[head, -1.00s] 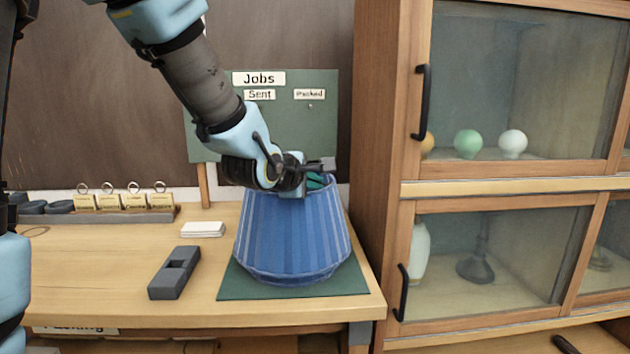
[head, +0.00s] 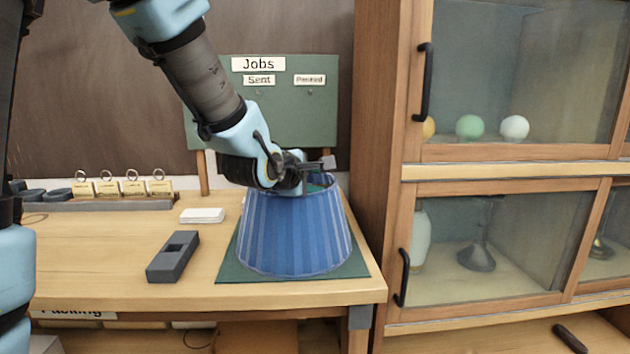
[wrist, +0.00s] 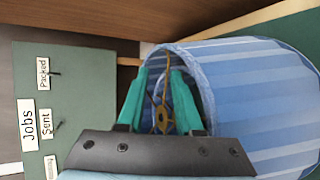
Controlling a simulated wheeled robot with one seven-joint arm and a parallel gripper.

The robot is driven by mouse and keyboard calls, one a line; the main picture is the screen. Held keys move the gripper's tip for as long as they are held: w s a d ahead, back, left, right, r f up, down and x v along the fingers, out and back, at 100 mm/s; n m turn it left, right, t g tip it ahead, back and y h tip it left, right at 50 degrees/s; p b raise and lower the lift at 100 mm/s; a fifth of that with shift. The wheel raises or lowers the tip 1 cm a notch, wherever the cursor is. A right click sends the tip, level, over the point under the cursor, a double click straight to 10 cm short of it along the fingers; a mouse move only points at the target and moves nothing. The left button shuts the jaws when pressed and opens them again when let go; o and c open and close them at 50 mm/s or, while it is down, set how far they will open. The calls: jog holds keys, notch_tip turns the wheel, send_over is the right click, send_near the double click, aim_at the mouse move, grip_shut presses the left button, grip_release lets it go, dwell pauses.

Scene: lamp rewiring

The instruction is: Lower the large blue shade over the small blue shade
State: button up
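The large blue shade (head: 295,235), striped and wider at the bottom, is upright over the green mat (head: 228,270) at the bench's right end. Its lower rim is close to the mat; I cannot tell whether it touches. My gripper (head: 318,182) is at its top opening. In the wrist view the teal fingers of my gripper (wrist: 160,95) reach in at the top rim of the large blue shade (wrist: 260,90), on either side of a brass fitting (wrist: 163,118). The exact grip point is unclear. The small blue shade is not visible in either view.
A wooden cabinet (head: 375,150) with glass doors stands close on the right. A Jobs board (head: 290,115) is behind the shade. A grey block (head: 173,257), white cards (head: 202,215) and a tag rack (head: 110,203) lie left. The bench's front left is clear.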

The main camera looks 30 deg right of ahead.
jog(key=shift+a, duration=0.15)
jog(key=p+v, duration=0.1)
jog(key=v, duration=0.9)
jog(key=shift+s+a+r, duration=0.15)
jog(key=shift+s, duration=0.15)
